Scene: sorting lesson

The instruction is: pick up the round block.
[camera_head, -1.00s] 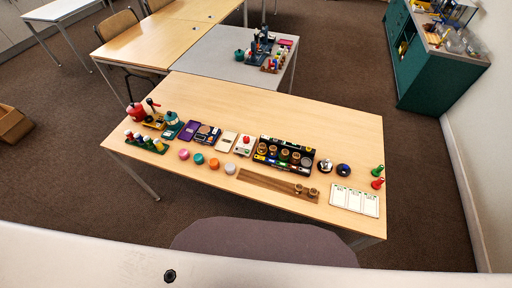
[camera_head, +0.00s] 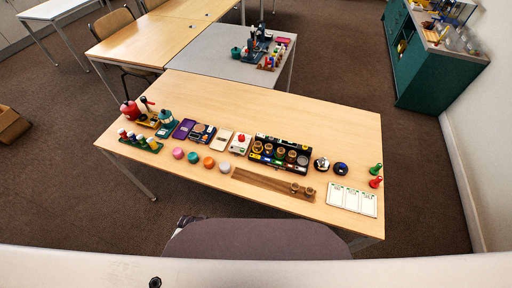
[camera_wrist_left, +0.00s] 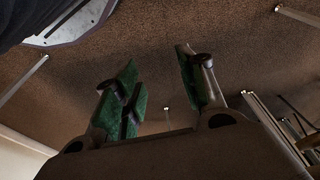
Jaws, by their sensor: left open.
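Several small round blocks lie in a row near the front edge of the wooden table in the head view: a pink one (camera_head: 178,153), a teal one (camera_head: 193,157), an orange one (camera_head: 209,162) and a white one (camera_head: 224,167). I cannot tell which is the task's round block. My left gripper (camera_wrist_left: 160,88) shows only in its wrist view, open and empty, with green finger pads apart and brown carpet behind. No block shows in that view. My right gripper is not in view.
A black rack (camera_head: 281,168) with round pots stands right of the blocks, behind a long brown wooden strip (camera_head: 262,184). A white card (camera_head: 351,199) lies at the front right corner. Red and green pegs (camera_head: 375,181) stand beside it. The table's far side is clear.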

